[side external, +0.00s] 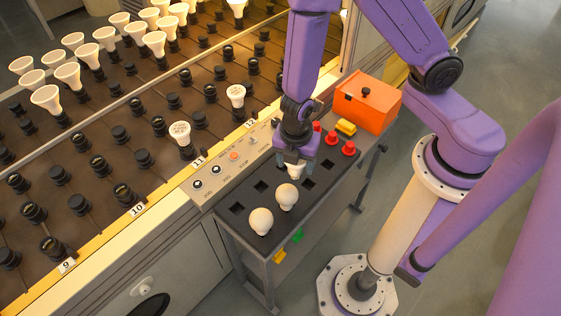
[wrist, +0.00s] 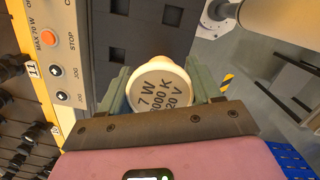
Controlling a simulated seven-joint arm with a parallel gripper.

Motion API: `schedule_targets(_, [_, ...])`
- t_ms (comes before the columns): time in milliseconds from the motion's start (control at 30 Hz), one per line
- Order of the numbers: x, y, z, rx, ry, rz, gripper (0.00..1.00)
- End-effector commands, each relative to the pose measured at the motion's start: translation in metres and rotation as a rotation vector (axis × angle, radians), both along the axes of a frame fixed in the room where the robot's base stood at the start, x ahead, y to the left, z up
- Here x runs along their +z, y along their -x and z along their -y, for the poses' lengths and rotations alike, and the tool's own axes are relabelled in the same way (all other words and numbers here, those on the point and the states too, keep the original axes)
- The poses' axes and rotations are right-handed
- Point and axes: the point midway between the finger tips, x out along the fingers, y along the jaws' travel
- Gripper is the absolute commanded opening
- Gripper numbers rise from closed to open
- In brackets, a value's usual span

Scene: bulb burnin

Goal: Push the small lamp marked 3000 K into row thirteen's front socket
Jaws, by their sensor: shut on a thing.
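My gripper (side external: 296,163) is shut on a small white lamp (side external: 294,173) over the dark tray (side external: 246,191). In the wrist view the lamp's round face (wrist: 158,88) lies between the green fingers. It reads 7 W, then "000 K" and "20 V", with the first characters unclear. I cannot tell whether its base is clear of the tray. Two other white bulbs, a left one (side external: 260,221) and a right one (side external: 287,196), stand on the tray. Row labels 9 to 12 show on the rack's front edge (side external: 110,235); row thirteen's label and front socket are not visible, the arm covering that side.
Lamps fill the front sockets near labels 11 (side external: 180,131) and 12 (side external: 236,92). A control panel (side external: 232,160) lies between rack and tray. An orange box (side external: 367,102), a yellow block (side external: 345,127) and red knobs (side external: 348,149) stand right of my gripper. Taller reflector lamps crowd the rack's back left.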

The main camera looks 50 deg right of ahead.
Motion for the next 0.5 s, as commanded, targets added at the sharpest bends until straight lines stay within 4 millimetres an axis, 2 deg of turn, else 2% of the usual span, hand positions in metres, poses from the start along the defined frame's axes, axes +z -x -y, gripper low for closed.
schedule_targets(300, [0.016, 0.032, 0.014, 0.001, -0.001, 0.0, 0.33])
schedule_targets(500, [0.019, 0.034, 0.015, -0.003, -0.001, 0.0, 0.33])
